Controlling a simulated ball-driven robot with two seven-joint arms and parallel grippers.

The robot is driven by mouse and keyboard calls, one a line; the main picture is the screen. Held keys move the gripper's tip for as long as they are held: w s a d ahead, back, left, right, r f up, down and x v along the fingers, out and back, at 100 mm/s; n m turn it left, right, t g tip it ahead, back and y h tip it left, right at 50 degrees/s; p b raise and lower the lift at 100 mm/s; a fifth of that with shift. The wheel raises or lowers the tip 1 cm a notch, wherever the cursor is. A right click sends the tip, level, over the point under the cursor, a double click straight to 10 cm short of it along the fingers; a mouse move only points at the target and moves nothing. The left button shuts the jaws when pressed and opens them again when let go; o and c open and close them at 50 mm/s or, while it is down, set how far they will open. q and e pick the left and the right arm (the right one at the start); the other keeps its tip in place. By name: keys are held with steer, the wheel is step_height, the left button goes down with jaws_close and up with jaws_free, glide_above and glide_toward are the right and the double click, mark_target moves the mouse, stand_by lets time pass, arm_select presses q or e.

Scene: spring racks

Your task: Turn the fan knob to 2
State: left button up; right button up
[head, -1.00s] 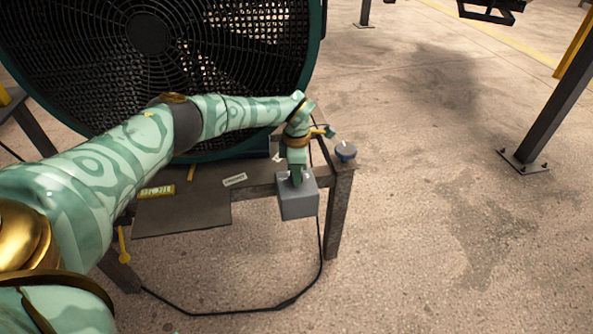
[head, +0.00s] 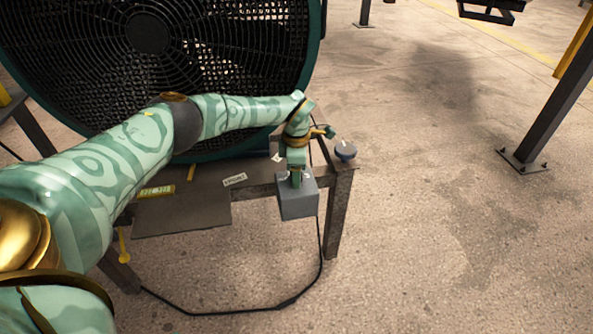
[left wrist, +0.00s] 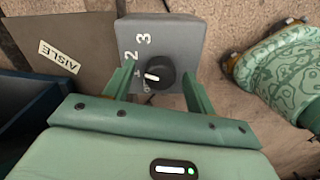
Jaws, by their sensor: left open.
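The grey fan control box (head: 298,205) hangs at the front edge of the bench, near its right end. In the left wrist view the box (left wrist: 188,38) carries white figures 3 and 2, with a smaller mark beside the knob. The round black fan knob (left wrist: 160,73) has a white pointer, which points left toward that smaller mark, below the 2. My left gripper (head: 296,178) reaches down to the box. In the left wrist view its open fingers (left wrist: 158,82) stand either side of the knob; contact cannot be told. The large fan (head: 150,80) stands behind my arm.
The dark bench (head: 338,215) carries an AISLE label (head: 235,179), a yellow label (head: 157,191) and a small blue-grey item (head: 345,150) at its right corner. A black cable (head: 285,303) loops below. The floor at right is open, with a steel post (head: 560,95).

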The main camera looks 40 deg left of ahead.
arm_select(q)
step_height(320, 180, up, 5)
steer(key=shift+r+p, duration=0.1)
steer(key=shift+p, duration=0.95)
step_height(320, 180, up, 11)
steer(key=p, duration=0.4)
arm_select(e)
steer(key=shift+t, duration=0.4)
steer(key=r, duration=0.1)
steer(key=w+r, duration=0.1)
steer(key=r, duration=0.1)
steer(key=w+r, duration=0.1)
steer(key=r, duration=0.1)
steer(key=shift+a, duration=0.35)
steer(key=shift+w, duration=0.1)
